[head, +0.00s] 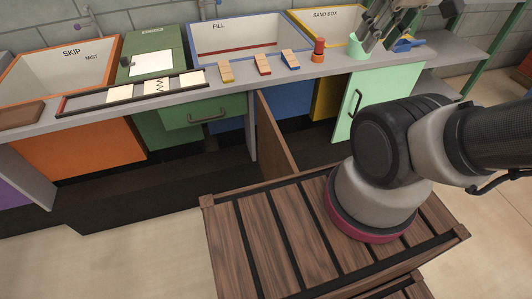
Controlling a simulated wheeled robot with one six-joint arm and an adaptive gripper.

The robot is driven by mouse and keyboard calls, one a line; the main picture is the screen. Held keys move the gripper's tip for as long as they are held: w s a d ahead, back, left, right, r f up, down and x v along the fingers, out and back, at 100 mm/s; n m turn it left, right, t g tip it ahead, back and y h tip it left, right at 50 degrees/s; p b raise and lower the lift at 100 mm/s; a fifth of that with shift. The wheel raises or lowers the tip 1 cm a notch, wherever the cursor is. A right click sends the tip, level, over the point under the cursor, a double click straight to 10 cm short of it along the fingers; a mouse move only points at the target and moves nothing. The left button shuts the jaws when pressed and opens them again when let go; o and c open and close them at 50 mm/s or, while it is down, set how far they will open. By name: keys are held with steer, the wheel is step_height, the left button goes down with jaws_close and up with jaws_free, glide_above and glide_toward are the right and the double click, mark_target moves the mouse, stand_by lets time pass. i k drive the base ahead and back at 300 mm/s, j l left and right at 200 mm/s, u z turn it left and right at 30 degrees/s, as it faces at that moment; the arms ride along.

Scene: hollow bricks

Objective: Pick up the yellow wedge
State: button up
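The yellow wedge (226,73) is a small block with a wood-toned top and a yellow front edge. It lies on the grey counter in front of the FILL bin, leftmost in a row of similar blocks. My gripper (377,45) is at the top right, over the counter near the mint cup and well to the right of the yellow wedge. Its fingers appear spread with a gap between them, and no object shows in it. The top of the gripper is cut off by the frame edge.
A red wedge (263,66) and a blue wedge (290,60) lie just right of the yellow one. An orange-red stacked piece (318,50) and a mint cup (358,48) stand farther right. A long tray (100,99) with cards lies to the left. The mint cabinet door (352,105) stands open.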

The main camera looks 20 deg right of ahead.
mark_target(225, 71)
steer(key=i+j+z, duration=0.15)
steer(key=j+z, duration=0.3)
steer(key=j, duration=0.6)
steer(key=j+z, duration=0.4)
steer(key=j, duration=0.65)
steer(key=i+j+z, duration=0.15)
steer(key=j, duration=0.25)
steer(key=i+j+z, duration=0.1)
steer(key=i+j, duration=0.2)
steer(key=j, duration=0.1)
